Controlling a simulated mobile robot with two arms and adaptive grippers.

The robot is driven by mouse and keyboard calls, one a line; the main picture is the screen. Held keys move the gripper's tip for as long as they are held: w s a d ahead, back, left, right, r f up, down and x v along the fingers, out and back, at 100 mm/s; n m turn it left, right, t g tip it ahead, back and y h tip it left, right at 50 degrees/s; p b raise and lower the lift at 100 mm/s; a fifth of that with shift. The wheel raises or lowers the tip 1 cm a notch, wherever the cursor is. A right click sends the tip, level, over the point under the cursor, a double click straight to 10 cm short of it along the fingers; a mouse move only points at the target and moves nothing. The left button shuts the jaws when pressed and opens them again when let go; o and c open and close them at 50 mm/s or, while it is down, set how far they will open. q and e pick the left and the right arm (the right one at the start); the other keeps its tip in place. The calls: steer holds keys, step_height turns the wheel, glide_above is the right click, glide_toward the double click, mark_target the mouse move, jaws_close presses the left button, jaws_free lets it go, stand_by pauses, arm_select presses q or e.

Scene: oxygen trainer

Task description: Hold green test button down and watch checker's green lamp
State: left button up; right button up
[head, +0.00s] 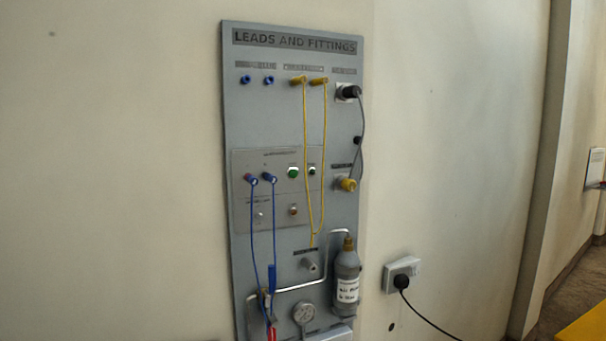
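The checker (242,200) is a grey sub-panel in the middle of the tall "LEADS AND FITTINGS" board (285,125). The left, larger one looks like the green test button (293,172). At this size I cannot be sure which is which. Two blue leads (252,222) are plugged into the checker's left side. Yellow leads (305,130) hang between the two green parts. Neither of my grippers is in view.
A grey bottle (346,285), a pressure gauge (303,313) and a bent metal pipe (285,289) are at the board's lower part. A wall socket (402,275) with a black plug is to the right.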

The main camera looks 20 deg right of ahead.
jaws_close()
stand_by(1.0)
